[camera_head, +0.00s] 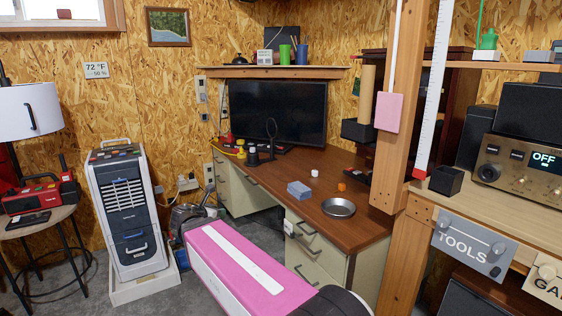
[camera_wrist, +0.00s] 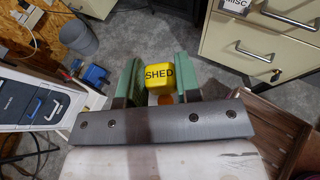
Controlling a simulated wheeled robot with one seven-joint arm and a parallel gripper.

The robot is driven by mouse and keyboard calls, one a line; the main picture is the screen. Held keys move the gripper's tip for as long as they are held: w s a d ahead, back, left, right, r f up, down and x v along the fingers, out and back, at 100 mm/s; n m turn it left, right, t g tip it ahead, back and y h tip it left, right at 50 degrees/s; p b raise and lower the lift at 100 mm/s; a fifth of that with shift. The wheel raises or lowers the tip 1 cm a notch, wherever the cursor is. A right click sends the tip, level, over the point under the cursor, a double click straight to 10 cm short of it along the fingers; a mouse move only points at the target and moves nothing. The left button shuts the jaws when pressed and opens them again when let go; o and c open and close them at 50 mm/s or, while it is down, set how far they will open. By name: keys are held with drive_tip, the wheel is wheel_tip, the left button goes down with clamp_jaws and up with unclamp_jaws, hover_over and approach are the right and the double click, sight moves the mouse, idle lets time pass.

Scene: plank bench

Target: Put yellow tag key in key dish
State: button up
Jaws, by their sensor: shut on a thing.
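The yellow tag (camera_wrist: 159,75), lettered SHED, sits between the green fingers of my gripper (camera_wrist: 158,82) in the wrist view. My gripper is shut on it, holding it above the grey floor. The metal key part cannot be made out; a small orange patch shows just below the tag. The key dish is probably the round grey metal dish (camera_head: 338,208) at the front right of the brown desk in the head view. It looks empty. My gripper is left of the desk and apart from the dish.
On the desk (camera_head: 268,183) near the dish are a blue-grey block (camera_head: 299,191), a white piece (camera_head: 314,173) and an orange piece (camera_head: 342,187). A monitor (camera_head: 279,110) stands behind. A wooden post (camera_head: 402,110) rises at right. A grey bin (camera_wrist: 78,37) stands on the floor.

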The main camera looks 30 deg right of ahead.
drive_tip(key=w+d+r+m+g, duration=0.1)
drive_tip(key=w+d, duration=0.8)
drive_tip(key=d, duration=0.1)
drive_tip(key=w+d+r+m+g+h, duration=0.1)
drive_tip(key=w+d+r+m+g, duration=0.1)
drive_tip(key=w+d, duration=0.7)
drive_tip(key=w+d+r+m+g+h, duration=0.1)
drive_tip(key=w+d+r, duration=0.1)
drive_tip(key=w+d, duration=0.8)
drive_tip(key=shift+w+d+r+m+g, duration=0.1)
drive_tip(key=shift+w+d+m+g, duration=0.25)
drive_tip(key=shift+w, duration=0.1)
drive_tip(key=w+d+r+m+g, duration=0.1)
drive_tip(key=w+d+r, duration=0.25)
drive_tip(key=d, duration=0.75)
drive_tip(key=w+d+r+m+g, duration=0.15)
drive_tip(key=w+d, duration=0.25)
drive_tip(key=d, duration=0.7)
hover_over(310, 164)
drive_tip(key=a, duration=0.1)
drive_tip(key=shift+n+h, duration=0.3)
wheel_tip(310, 164, down, 6)
drive_tip(key=shift+a+f, duration=0.1)
drive_tip(key=shift+a, duration=0.05)
drive_tip(key=shift+d+f, duration=0.3)
drive_tip(key=shift+d, duration=0.2)
drive_tip(key=shift+s+f, duration=0.1)
drive_tip(key=shift+f, duration=1.9)
drive_tip(key=shift+f, duration=0.15)
drive_tip(key=o, duration=0.9)
